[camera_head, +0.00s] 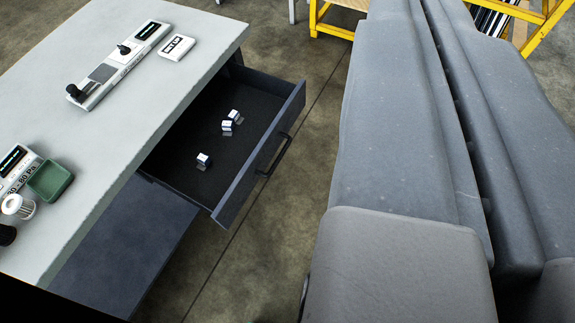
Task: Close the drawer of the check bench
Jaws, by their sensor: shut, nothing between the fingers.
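The check bench (170,90) stands at the left with a pale grey top. Its dark drawer (262,160) is pulled out to the right from under the top and stands open. The drawer front carries a black bar handle (275,157) on its outer face. Three small white and dark cubes (203,159) lie on the drawer floor, two of them close together. The inner end of the drawer is hidden under the bench top. I do not see my gripper in this view, and nothing is seen touching the drawer.
A large grey body fills the right side; I cannot tell whether it is mine. Bare floor (300,150) lies between it and the drawer. Devices (120,65), a small card (176,47) and a green tray (50,180) are on the bench. A yellow frame (333,30) stands behind.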

